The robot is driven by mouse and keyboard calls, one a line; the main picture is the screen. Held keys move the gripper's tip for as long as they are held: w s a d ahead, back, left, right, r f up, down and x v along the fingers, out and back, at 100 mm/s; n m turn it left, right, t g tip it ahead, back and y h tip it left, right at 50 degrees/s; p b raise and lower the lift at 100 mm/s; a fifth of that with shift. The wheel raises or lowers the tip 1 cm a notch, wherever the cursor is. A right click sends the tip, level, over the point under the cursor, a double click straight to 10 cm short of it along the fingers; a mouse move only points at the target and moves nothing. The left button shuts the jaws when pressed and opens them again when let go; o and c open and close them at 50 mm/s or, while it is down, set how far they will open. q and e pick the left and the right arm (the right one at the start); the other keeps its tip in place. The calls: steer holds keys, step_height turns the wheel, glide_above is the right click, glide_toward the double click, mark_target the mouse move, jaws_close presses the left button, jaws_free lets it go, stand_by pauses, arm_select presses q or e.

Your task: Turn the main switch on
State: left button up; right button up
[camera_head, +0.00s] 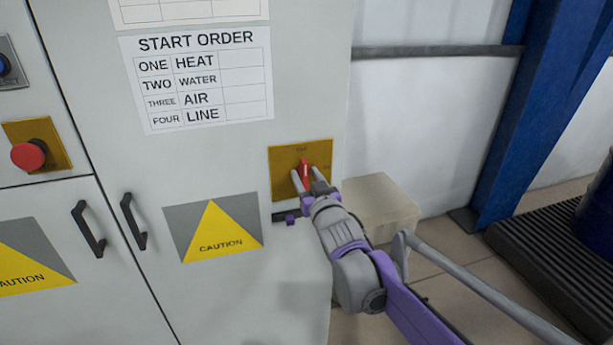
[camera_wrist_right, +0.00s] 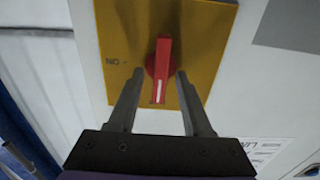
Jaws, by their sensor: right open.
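The main switch is a red rotary handle (camera_head: 305,168) on a yellow plate (camera_head: 283,158) at the lower right of the grey cabinet. The handle stands about upright, toward a small faint label at the plate's top. In the right wrist view the red handle (camera_wrist_right: 163,60) lies lengthwise between my fingers, and "ON" reads upside down on the plate's left. My right gripper (camera_head: 306,180) is open, its fingertips on either side of the handle; a gap shows on both sides in the wrist view (camera_wrist_right: 160,76). My left gripper is out of view.
A red push button (camera_head: 28,156) sits on another yellow plate at left. Two black door handles (camera_head: 133,221) and caution signs (camera_head: 222,240) are on the cabinet doors. A beige box (camera_head: 378,205) stands right of the cabinet, with a blue post (camera_head: 520,110) beyond.

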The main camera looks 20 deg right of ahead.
jaws_close()
stand_by(0.6)
steer(key=m+b, duration=0.1)
steer(key=m, duration=0.2)
steer(key=shift+d+f+m, duration=0.1)
steer(key=shift+d+m, duration=0.05)
steer(key=shift+m, duration=0.25)
steer(key=m+b, duration=0.1)
steer(key=m, duration=0.2)
steer(key=m+b, duration=0.1)
steer(key=m, duration=0.2)
steer(key=m+b, duration=0.1)
steer(key=m, duration=0.3)
steer(key=shift+d+f, duration=0.2)
steer(key=shift+d, duration=0.05)
steer(key=shift+f+m+b, duration=0.1)
steer(key=shift+m+b, duration=0.55)
steer(key=shift+m, duration=1.35)
